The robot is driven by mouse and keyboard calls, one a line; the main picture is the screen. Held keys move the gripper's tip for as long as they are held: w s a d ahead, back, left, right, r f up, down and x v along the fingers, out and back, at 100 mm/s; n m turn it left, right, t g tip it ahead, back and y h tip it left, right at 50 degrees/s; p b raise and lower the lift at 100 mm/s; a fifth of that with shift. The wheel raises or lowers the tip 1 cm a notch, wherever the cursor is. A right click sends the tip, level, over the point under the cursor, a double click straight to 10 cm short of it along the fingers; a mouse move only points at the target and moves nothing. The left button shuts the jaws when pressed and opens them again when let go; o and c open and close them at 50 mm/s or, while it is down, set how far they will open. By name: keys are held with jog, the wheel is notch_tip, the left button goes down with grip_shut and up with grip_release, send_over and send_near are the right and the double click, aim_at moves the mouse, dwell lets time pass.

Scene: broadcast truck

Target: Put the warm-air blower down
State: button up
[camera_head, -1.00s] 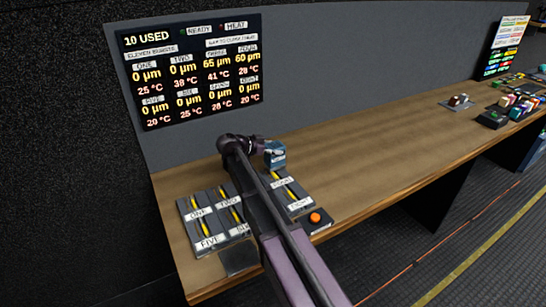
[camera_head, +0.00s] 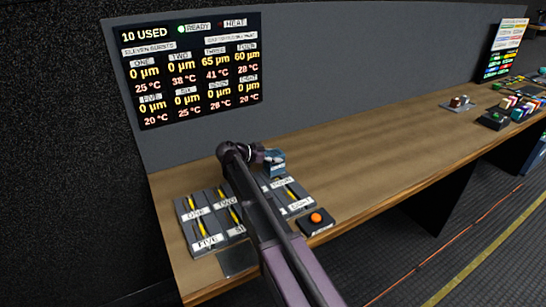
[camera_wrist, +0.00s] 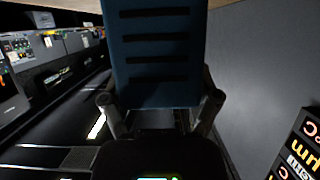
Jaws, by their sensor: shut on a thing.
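The warm-air blower (camera_head: 275,164) is a small blue body at the end of my arm, over the far edge of the labelled sample plates. In the wrist view the blower (camera_wrist: 155,45) is a dark blue block with several black slots, between the two fingers. My gripper (camera_head: 263,157) is shut on it, one finger on each side in the wrist view (camera_wrist: 158,100). My arm hides some of the plates. I cannot tell whether the blower touches the bench.
The wooden bench (camera_head: 360,130) is clear to the right of the blower. Grey plates with yellow strips (camera_head: 194,213) and an orange button (camera_head: 317,218) lie near its front. A wall display (camera_head: 190,70) stands behind. Small items (camera_head: 520,105) sit far right.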

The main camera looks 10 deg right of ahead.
jog(key=o, duration=1.1)
jog(key=shift+o, duration=0.2)
jog(key=shift+r, duration=0.15)
jog(key=shift+r+p, duration=0.15)
jog(key=shift+p, duration=0.2)
jog(key=p+v, duration=0.4)
jog(key=v, duration=0.8)
